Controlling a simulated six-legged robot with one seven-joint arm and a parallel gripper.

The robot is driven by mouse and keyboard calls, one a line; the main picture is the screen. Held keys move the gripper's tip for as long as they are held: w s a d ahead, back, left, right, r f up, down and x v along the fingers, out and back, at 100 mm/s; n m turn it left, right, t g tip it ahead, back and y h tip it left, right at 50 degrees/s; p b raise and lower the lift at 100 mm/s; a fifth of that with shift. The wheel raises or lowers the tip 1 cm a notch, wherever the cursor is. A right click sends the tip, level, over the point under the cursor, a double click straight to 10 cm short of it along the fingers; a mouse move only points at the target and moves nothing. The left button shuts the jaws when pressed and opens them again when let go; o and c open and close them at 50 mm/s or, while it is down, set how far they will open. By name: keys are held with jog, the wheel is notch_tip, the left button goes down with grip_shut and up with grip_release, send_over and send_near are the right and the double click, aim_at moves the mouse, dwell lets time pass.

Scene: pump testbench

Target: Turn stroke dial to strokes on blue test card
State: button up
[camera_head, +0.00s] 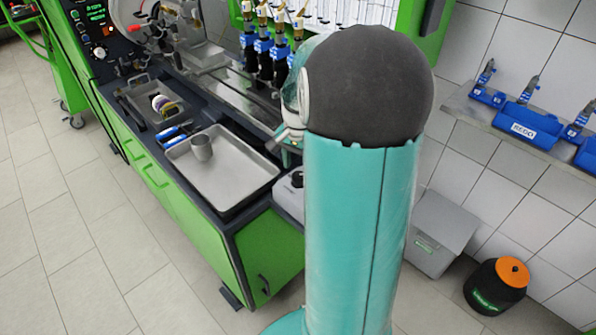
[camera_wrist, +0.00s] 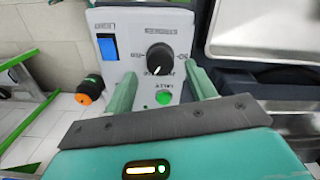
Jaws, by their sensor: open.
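The black round dial (camera_wrist: 160,57) sits on the face of a white box (camera_wrist: 145,25) in the wrist view. A pale pointer mark shows on its lower part, and the print around it appears upside down and is too small to read surely. My gripper (camera_wrist: 161,72) is open, its two green fingers on either side below the dial, with nothing between them. I cannot tell whether they touch the panel. A blue rectangle (camera_wrist: 108,48) is left of the dial; I cannot tell whether it is the test card. In the head view my arm partly hides the white box (camera_head: 290,194).
A green round button (camera_wrist: 163,98) lies below the dial between the fingers. A metal tray (camera_head: 235,172) with a grey cup (camera_head: 201,147) is on the green bench (camera_head: 265,250). A black canister with an orange lid (camera_head: 496,287) stands on the floor at right.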

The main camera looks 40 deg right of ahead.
aim_at(299, 179)
jog(key=shift+a+f, duration=0.1)
jog(key=shift+f, duration=1.35)
jog(key=c, duration=1)
